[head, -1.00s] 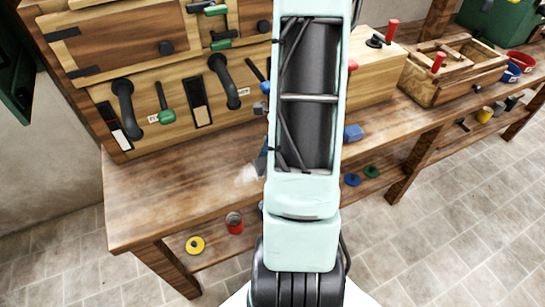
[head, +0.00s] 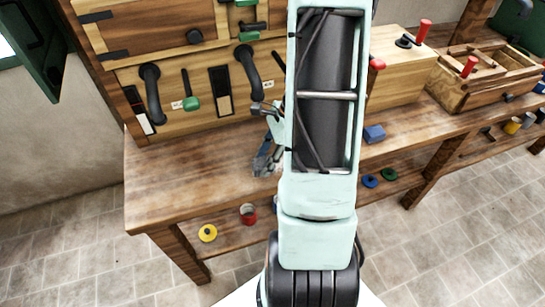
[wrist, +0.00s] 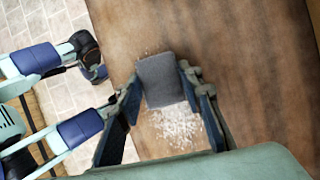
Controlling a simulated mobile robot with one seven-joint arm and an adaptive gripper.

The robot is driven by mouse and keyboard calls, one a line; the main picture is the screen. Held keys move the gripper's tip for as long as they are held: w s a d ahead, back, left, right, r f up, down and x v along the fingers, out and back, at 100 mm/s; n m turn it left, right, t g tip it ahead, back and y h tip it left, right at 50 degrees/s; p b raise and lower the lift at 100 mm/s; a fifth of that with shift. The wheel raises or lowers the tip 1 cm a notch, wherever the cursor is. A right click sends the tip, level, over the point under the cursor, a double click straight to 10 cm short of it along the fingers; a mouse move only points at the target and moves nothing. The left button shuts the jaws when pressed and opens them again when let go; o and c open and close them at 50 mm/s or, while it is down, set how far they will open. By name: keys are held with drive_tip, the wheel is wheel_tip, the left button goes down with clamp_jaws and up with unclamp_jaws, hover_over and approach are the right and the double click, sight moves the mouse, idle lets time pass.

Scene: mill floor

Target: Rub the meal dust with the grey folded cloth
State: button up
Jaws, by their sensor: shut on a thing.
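The grey folded cloth (wrist: 158,70) is between the two fingers of my gripper (wrist: 160,82), which is shut on it, in the wrist view. The cloth is low over the wooden bench top; I cannot tell whether it touches the wood. The meal dust (wrist: 176,127) is a scattered white patch next to the cloth, with a few specks near the cloth's far edge. In the head view my gripper (head: 266,163) shows just left of my arm over the workbench (head: 185,185). The cloth and dust cannot be made out there.
A wooden panel with black handles (head: 152,92) and a green knob (head: 190,103) stands at the bench's back. A blue block (head: 374,133) lies right of my arm. The bench's left part is clear.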

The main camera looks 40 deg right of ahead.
drive_tip(key=shift+w+a, duration=0.2)
drive_tip(key=shift+a, duration=0.5)
drive_tip(key=shift+w+a, duration=0.2)
drive_tip(key=shift+a, duration=0.55)
drive_tip(key=shift+w+a, duration=0.2)
drive_tip(key=shift+a, duration=0.5)
drive_tip(key=shift+w+d, duration=0.15)
drive_tip(key=shift+w, duration=0.15)
drive_tip(key=shift+d, duration=0.15)
drive_tip(key=shift+s+d, duration=0.25)
drive_tip(key=shift+d, duration=0.6)
drive_tip(key=shift+s+d, duration=0.25)
drive_tip(key=shift+d, duration=0.55)
drive_tip(key=shift+s+d+f, duration=0.1)
drive_tip(key=shift+s+d, duration=0.1)
drive_tip(key=shift+d, duration=0.4)
drive_tip(key=shift+s+d, duration=0.25)
drive_tip(key=shift+d, duration=0.4)
drive_tip(key=shift+s+d+f, duration=0.1)
drive_tip(key=shift+s+d, duration=0.1)
drive_tip(key=shift+d, duration=0.4)
